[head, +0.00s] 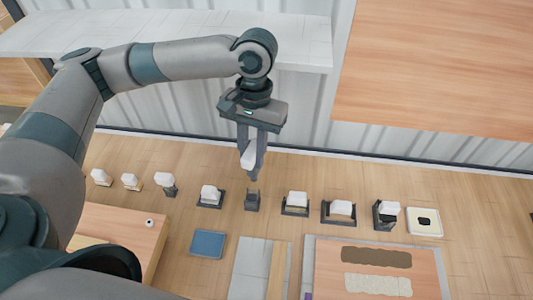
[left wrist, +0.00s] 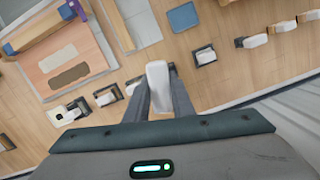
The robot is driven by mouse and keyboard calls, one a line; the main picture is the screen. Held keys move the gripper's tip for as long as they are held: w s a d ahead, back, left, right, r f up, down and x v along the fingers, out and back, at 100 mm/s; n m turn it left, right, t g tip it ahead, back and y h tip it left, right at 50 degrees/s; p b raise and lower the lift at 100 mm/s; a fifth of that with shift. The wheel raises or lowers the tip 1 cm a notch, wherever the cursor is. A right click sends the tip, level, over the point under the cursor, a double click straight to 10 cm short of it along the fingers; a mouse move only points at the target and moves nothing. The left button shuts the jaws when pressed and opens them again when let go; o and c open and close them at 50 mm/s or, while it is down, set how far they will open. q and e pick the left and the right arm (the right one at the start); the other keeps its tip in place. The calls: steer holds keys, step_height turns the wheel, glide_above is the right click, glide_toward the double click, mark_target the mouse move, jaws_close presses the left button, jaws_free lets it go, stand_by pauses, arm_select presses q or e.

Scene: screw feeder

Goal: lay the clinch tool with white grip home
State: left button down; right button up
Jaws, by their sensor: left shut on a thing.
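The clinch tool with white grip (head: 248,157) is between the fingers of my left gripper (head: 255,168); its white grip (left wrist: 158,80) also shows in the left wrist view. My left gripper (left wrist: 160,100) is shut on it and points down, above the row of holders. A dark holder with no white grip in it (head: 252,201) stands just below the fingertips in the head view. The tool's lower end is partly hidden by the fingers, and I cannot tell whether it touches the holder. My right gripper is not in view.
White-gripped tools in holders stand close on both sides, one at left (head: 210,196) and one at right (head: 296,202). A blue tray (head: 207,244) lies in front. A white square pad with a dark centre (head: 424,222) ends the row. A corrugated wall (head: 300,98) rises behind.

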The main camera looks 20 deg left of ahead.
arm_select(q)
steer(key=shift+w+d, duration=0.2)
steer(key=shift+w, duration=0.1)
steer(key=shift+s, duration=0.1)
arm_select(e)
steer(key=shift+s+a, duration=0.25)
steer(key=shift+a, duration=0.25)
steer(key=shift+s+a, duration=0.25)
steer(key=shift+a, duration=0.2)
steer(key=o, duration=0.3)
arm_select(q)
steer(key=shift+w+f+p, duration=0.2)
steer(key=shift+w+p, duration=0.05)
steer(key=shift+p, duration=0.3)
steer(key=w+a+f+n+p, duration=0.2)
steer(key=f+p, duration=0.5)
steer(key=f, duration=0.7)
steer(key=shift+w+a+n, duration=0.2)
steer(key=shift+a+n, duration=0.3)
steer(key=shift+a, duration=0.05)
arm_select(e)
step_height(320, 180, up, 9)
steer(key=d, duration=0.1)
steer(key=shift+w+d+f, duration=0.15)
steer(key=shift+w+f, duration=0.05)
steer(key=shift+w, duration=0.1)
